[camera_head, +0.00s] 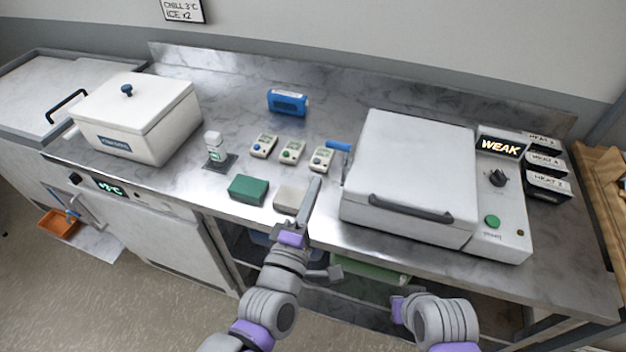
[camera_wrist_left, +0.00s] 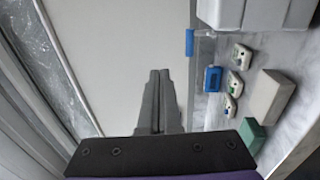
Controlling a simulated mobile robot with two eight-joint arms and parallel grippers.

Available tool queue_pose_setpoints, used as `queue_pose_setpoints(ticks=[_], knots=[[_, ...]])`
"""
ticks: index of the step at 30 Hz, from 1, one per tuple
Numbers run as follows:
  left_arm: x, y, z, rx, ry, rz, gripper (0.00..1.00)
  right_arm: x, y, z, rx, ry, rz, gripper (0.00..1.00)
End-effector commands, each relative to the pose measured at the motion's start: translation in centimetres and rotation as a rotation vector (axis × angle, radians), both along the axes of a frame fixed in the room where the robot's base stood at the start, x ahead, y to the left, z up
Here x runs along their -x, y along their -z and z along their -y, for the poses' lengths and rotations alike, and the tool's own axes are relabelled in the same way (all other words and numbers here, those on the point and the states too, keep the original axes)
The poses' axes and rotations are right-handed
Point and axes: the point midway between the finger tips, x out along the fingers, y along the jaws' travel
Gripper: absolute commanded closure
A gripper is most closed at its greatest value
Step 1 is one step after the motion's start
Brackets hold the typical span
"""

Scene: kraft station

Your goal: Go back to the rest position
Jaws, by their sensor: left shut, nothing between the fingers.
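My left gripper (camera_head: 314,186) reaches over the front edge of the steel counter, between a pale grey block and the white press-like machine. Its fingers are together with nothing between them. In the left wrist view, the closed fingers (camera_wrist_left: 159,76) point away from the camera, with no object at their tips. My right arm shows at the bottom right in the head view, in front of the counter; its fingers do not show.
The white machine (camera_head: 408,160) with a grey handle stands right of my left gripper. A green block (camera_head: 248,190), pale grey block (camera_head: 290,199) and several small meters lie to its left. A white lidded box (camera_head: 140,110) stands far left. Open floor (camera_head: 130,310) lies at front left.

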Motion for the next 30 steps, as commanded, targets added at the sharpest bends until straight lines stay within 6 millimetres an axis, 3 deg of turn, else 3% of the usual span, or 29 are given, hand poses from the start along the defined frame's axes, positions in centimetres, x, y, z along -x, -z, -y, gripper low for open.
queue_pose_setpoints(ticks=[10, 14, 16, 20, 24, 30], knots=[[0.1, 0.7, -0.5, -0.081, -0.002, -0.024, 1.00, 0.0, -0.1, 0.0, 0.000, 0.000, 0.000, 1.00], [0.2, 3.9, -2.2, -0.378, 0.006, -0.120, 1.00, -0.1, -0.2, 0.0, 0.000, 0.000, 0.001, 1.00], [0.8, 6.5, -4.1, -0.607, 0.029, -0.201, 1.00, -0.1, -0.3, 0.0, 0.000, 0.000, 0.002, 1.00], [3.7, 11.6, -8.7, -1.029, 0.132, -0.382, 1.00, -0.2, -0.5, 0.0, 0.000, 0.000, 0.003, 1.00], [8.4, 15.5, -13.5, -1.360, 0.301, -0.562, 1.00, -0.2, -0.6, 0.0, 0.000, 0.000, 0.004, 1.00], [13.2, 17.6, -17.1, -1.564, 0.489, -0.707, 1.00, -0.2, -0.7, 0.0, 0.000, 0.000, 0.004, 1.00]])
